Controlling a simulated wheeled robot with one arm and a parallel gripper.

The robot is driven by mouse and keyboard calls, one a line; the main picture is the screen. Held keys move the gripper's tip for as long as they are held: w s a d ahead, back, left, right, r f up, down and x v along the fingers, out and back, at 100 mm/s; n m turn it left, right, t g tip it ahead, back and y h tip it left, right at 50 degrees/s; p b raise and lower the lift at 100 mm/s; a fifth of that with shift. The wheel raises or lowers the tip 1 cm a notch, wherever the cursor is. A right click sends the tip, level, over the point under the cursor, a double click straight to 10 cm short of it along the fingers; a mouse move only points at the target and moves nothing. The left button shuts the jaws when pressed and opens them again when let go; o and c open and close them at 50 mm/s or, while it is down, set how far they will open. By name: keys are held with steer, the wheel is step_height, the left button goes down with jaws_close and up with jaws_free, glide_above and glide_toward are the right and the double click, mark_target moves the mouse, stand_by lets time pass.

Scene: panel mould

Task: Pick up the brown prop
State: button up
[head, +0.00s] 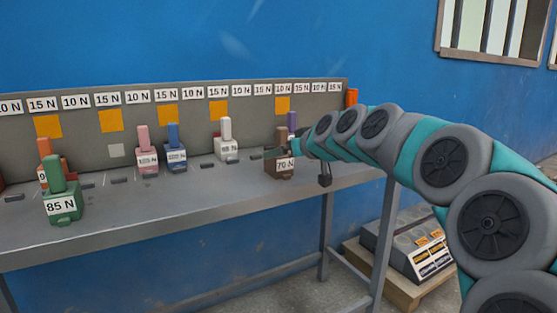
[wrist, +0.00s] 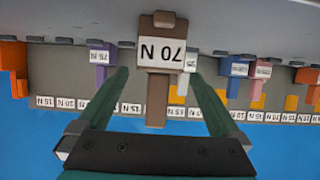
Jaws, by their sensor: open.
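The brown prop (head: 272,167), a block labelled 70 N with an upright handle, stands on the grey bench near its right end. In the wrist view, which is upside down, the brown prop (wrist: 157,95) is in the middle. My gripper (wrist: 160,76) is open, with one dark green finger on each side of the prop's handle. A gap shows on both sides, so the fingers do not appear to touch it. In the head view my gripper's end is at the prop's right side, and the arm hides part of that area.
A purple prop (wrist: 100,60) and a white prop (wrist: 183,70) stand close beside the brown one. Pink (head: 147,155), blue (head: 175,152) and green (head: 62,205) props stand further left. A labelled back panel (head: 190,130) rises behind. Open bench lies in front.

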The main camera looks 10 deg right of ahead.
steer(key=x, duration=0.4)
steer(key=shift+w, duration=0.15)
steer(key=shift+c, duration=0.2)
jaws_close()
stand_by(0.4)
